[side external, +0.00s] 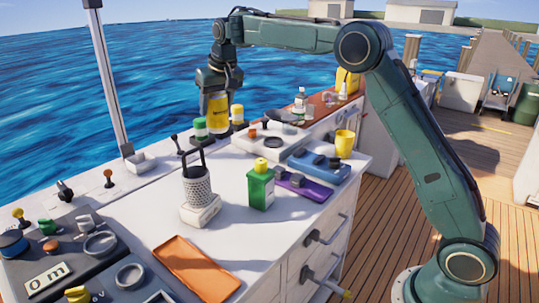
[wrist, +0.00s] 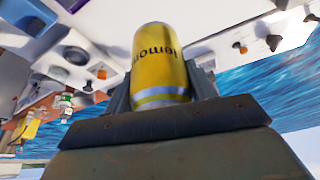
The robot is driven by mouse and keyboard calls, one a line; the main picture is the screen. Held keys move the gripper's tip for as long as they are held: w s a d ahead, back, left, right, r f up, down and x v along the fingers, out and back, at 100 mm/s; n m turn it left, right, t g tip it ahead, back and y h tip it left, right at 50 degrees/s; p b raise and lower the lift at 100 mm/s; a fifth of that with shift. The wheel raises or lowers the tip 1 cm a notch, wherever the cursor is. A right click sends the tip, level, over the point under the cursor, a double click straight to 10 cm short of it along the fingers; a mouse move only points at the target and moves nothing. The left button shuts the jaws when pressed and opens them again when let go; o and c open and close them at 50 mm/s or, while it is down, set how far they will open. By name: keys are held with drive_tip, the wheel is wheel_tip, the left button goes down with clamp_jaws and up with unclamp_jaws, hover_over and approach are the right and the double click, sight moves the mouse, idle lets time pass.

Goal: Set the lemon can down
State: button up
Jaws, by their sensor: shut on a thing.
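The lemon can (side external: 217,117) is yellow with dark lettering and hangs upright under my gripper (side external: 216,90). The gripper is shut on it at the back edge of the white counter. In the wrist view the can (wrist: 160,62) reads "lemon" upside down and sits between the two fingers of my gripper (wrist: 160,88). I cannot tell whether its base touches the surface below.

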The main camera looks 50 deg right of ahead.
drive_tip(key=s+a+m, duration=0.1)
drive_tip(key=s+a, duration=0.2)
drive_tip(key=s, duration=0.4)
drive_tip(key=s+a, duration=0.3)
drive_tip(key=s, duration=0.4)
drive_tip(key=s+a+m+h, duration=0.1)
drive_tip(key=s+a, duration=0.2)
drive_tip(key=s, duration=0.4)
drive_tip(key=shift+a+f+m, duration=0.25)
drive_tip(key=shift+f+m, duration=0.05)
wheel_tip(320, 180, down, 16)
drive_tip(key=shift+w, duration=0.1)
drive_tip(key=shift+f, duration=2)
drive_tip(key=shift+f, duration=0.1)
